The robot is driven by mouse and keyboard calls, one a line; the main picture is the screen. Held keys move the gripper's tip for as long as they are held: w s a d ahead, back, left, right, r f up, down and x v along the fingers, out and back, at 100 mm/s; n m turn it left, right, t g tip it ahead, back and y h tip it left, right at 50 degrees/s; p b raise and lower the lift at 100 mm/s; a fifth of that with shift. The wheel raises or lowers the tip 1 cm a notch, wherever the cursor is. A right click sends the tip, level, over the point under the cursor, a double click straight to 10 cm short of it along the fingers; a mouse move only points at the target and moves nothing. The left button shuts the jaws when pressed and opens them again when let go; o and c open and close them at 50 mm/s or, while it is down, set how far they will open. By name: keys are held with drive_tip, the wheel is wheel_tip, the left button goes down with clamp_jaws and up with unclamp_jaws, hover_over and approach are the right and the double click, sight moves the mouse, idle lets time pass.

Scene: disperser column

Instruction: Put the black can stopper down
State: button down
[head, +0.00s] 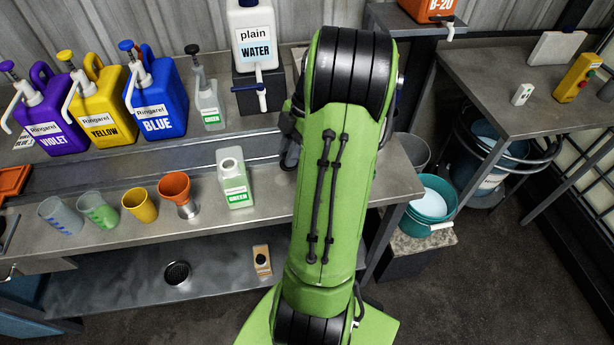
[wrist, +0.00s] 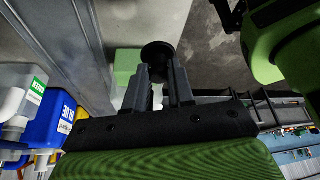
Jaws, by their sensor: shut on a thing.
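The black can stopper (wrist: 158,53) shows in the wrist view as a round dark piece at the fingertips. My gripper (wrist: 161,80) is shut on it. In the head view my green arm hides the gripper and the stopper. A pale can labelled GREEN (head: 237,188) stands upright on the bench in the head view, its round mouth open and bare. A light green block shape (wrist: 126,64) lies beyond the fingers in the wrist view; I cannot tell what it is.
Grey, green, yellow and orange cups (head: 140,204) stand left of the can on the metal bench (head: 268,205). Violet, yellow and blue pump canisters (head: 160,97) and a plain water container (head: 255,40) stand behind. Teal buckets (head: 435,200) are at right. Bare bench shows around the can.

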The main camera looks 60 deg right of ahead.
drive_tip(key=shift+n, duration=0.4)
drive_tip(key=f+b, duration=0.1)
drive_tip(key=f, duration=0.4)
drive_tip(key=f+b, duration=0.1)
drive_tip(key=f, duration=0.4)
drive_tip(key=shift+s+f, duration=0.2)
drive_tip(key=shift+f, duration=0.1)
drive_tip(key=c, duration=1)
unclamp_jaws()
drive_tip(key=shift+o, duration=0.2)
drive_tip(key=shift+r, duration=0.1)
